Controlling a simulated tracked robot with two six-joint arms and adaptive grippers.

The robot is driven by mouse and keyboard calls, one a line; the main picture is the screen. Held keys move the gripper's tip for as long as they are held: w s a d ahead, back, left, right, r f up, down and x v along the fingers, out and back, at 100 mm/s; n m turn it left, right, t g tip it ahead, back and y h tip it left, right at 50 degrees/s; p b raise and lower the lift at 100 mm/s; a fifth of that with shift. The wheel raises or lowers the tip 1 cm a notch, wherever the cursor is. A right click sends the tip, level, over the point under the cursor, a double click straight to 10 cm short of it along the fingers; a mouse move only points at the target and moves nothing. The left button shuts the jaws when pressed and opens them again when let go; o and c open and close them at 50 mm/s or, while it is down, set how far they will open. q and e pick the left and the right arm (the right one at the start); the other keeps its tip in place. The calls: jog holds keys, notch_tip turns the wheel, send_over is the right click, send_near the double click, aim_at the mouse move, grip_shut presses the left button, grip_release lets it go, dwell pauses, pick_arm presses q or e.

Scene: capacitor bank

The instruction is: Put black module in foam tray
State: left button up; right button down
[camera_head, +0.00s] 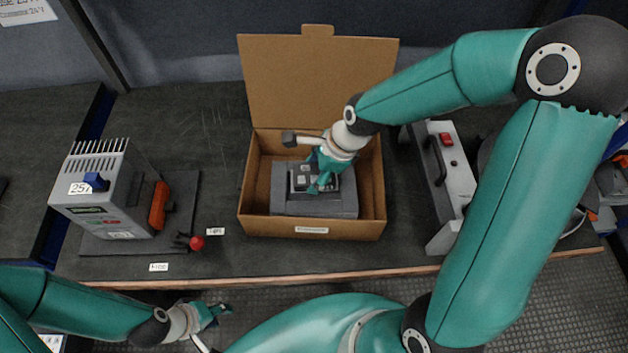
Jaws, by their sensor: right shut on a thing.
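An open cardboard box (376,190) stands on the bench with its lid raised at the back. The grey foam tray (345,208) lies inside it. The black module (301,179), with small light patches on top, is at the tray's recess. I cannot tell whether it is fully seated or slightly above. My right gripper (321,184) reaches down into the box from the right, shut on the module and hiding part of it. My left gripper (222,311) is away from the box, low at the left, in front of the bench edge; its finger opening is too small to judge.
A grey finned unit (105,200) with an orange part stands on a dark plate at left, near a red-knobbed lever (197,242). A grey panel unit (447,180) with a red switch stands right of the box. Bare bench lies left of the box.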

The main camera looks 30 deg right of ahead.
notch_tip(320, 180, down, 4)
jog(key=shift+r, duration=0.15)
jog(key=shift+s+f+b, duration=0.1)
jog(key=shift+f+b, duration=0.1)
jog(key=shift+b, duration=0.15)
jog(key=c, duration=0.5)
grip_release()
jog(key=shift+s, duration=0.1)
jog(key=shift+c, duration=0.2)
jog(key=o, duration=0.3)
jog(key=shift+f, duration=0.1)
jog(key=shift+r, duration=0.2)
